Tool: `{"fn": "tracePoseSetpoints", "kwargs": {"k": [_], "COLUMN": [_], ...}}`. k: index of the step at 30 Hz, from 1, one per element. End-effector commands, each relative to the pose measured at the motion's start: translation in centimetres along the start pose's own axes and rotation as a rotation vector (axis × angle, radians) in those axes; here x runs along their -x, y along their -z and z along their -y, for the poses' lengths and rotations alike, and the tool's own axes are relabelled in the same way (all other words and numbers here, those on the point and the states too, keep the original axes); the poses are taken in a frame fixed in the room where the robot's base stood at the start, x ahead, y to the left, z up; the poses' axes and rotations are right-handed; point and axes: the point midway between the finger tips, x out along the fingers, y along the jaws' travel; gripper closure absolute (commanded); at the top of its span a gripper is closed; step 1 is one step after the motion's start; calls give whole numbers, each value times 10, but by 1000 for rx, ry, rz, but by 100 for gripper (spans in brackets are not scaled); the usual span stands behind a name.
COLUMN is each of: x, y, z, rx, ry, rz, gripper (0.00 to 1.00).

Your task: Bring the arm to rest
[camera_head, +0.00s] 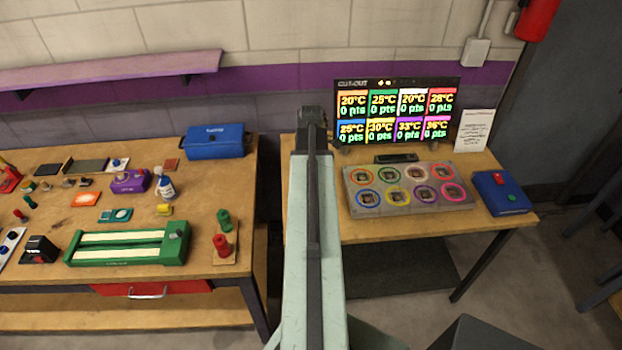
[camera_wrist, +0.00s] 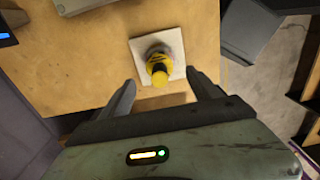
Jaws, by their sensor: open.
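My gripper (camera_wrist: 160,82) is open in the wrist view, its two dark fingers apart with nothing held between them. A yellow, rounded object with a dark band (camera_wrist: 159,66) stands on a pale square plate (camera_wrist: 137,47) on a wooden top, just beyond the fingertips. It looks apart from both fingers. In the head view my pale green arm reaches up the middle of the picture and covers the left part of the right-hand table. The fingers and the yellow object cannot be made out there.
The right table (camera_head: 386,230) carries a grey board with coloured rings (camera_head: 408,190), a blue box (camera_head: 502,192) and a screen (camera_head: 396,112). The left workbench (camera_head: 60,220) holds a green two-channel fixture (camera_head: 128,244), a blue case (camera_head: 215,141) and small items. A gap separates the tables.

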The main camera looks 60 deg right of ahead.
Motion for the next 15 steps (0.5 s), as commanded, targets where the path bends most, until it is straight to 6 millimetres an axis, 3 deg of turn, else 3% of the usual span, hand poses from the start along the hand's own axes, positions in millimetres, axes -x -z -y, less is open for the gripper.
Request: {"fn": "tracePoseSetpoints", "kwargs": {"k": [1,3,13,15], "x": [16,20,18,17], "y": [0,0,0,12], "z": [0,0,0,-1], "rx": [0,0,1,21], "ry": [0,0,0,0], "rz": [0,0,0,0], "gripper": [28,28,28,28]}}
